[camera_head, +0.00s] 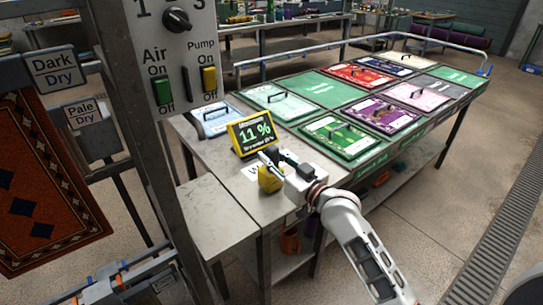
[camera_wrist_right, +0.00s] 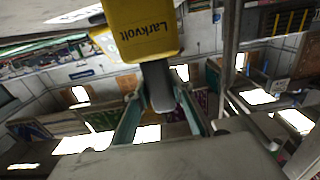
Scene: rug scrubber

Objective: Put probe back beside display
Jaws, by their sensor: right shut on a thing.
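The display (camera_head: 252,133) is a yellow-framed unit reading 11 %, standing on the grey tabletop. The yellow probe (camera_head: 270,179) is just in front of the display, at or slightly above the tabletop; I cannot tell whether it touches. In the right wrist view the probe's yellow body (camera_wrist_right: 142,28), marked Larkvolt, is at the top. My right gripper (camera_head: 273,161) is shut on the probe's dark handle (camera_wrist_right: 158,85). A white label (camera_head: 250,172) lies on the tabletop left of the probe, partly covered. My left gripper is not in view.
A panel with Air and Pump switches (camera_head: 178,60) and its post stand at the left, close to the table. Several framed coloured panels with handles (camera_head: 340,138) lie on the table beyond the display. The tabletop (camera_head: 225,172) left of the probe is bare.

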